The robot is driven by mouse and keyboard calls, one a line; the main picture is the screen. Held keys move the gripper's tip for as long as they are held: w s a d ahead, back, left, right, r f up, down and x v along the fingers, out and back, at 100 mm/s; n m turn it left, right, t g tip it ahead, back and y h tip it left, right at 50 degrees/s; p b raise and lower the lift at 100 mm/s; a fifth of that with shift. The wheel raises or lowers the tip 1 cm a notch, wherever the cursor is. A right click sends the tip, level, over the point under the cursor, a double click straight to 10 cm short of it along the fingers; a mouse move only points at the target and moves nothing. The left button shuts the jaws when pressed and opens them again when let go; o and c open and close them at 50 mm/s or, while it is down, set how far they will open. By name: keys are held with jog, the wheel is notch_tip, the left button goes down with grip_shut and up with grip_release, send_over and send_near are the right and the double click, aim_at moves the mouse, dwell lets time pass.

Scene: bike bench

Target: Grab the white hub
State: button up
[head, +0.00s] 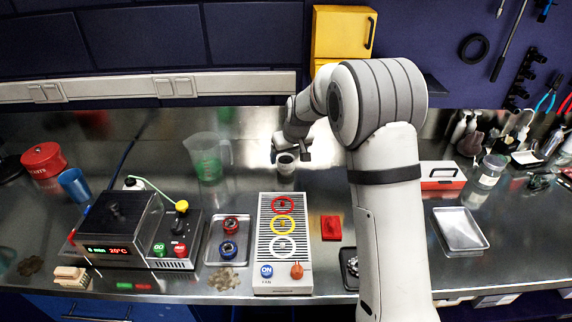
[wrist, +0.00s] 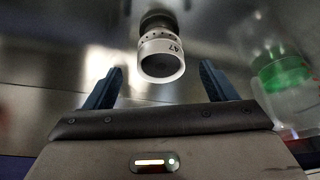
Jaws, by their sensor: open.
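The white hub (wrist: 161,44) is in the wrist view, just beyond and between my fingertips. It is a short white cylinder with dark marks on its side, an open grey end facing me and a darker part behind. In the head view the hub (head: 286,168) is on the steel bench, behind the fan unit. My gripper (wrist: 161,67) is open, with one dark blue finger on each side of the hub's line and clear gaps to it. In the head view my gripper (head: 291,154) is at the hub's top; the fingers are small there.
A clear jug (head: 208,158) with green liquid stands left of the hub. The fan unit (head: 304,250) with red, yellow and white rings is in front. A tray (head: 213,256) with red and blue parts lies left of it. A red block (head: 331,228) lies to its right.

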aim_at(287, 161)
jog(key=p+x, duration=0.1)
jog(key=x, duration=0.4)
jog(key=shift+s+p, duration=0.15)
jog(key=shift+p, duration=0.15)
jog(key=c, duration=1.2)
